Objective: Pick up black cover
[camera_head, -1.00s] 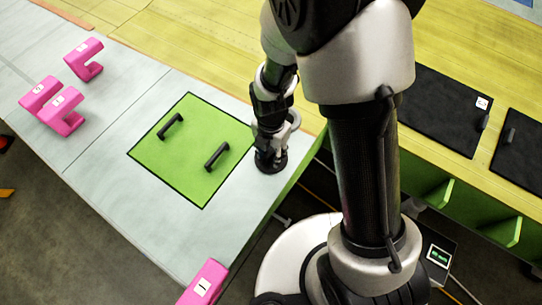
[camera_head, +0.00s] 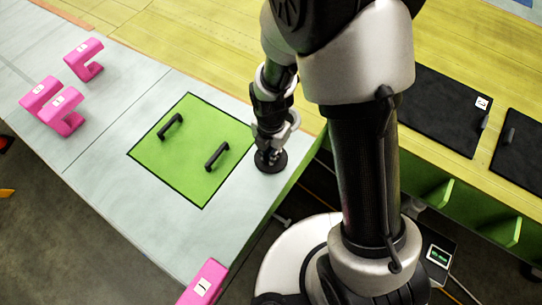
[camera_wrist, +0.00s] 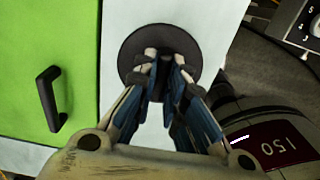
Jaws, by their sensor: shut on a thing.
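The black cover (camera_head: 271,167) is a round dark disc on the pale table, just right of the green panel. In the wrist view the black cover (camera_wrist: 133,47) lies under the fingertips, partly hidden by them. My gripper (camera_head: 271,150) points down over the disc, with its fingers close together at the disc's middle. In the wrist view my gripper (camera_wrist: 161,75) is shut on the cover's central part, which the fingers mostly hide. The disc appears to be flat on or very near the table surface.
A green panel (camera_head: 194,175) with two black handles lies just left of the gripper. Several pink clamps stand at the left, and a pink block (camera_head: 204,284) is at the table's front edge. Black panels (camera_head: 438,115) lie at the right.

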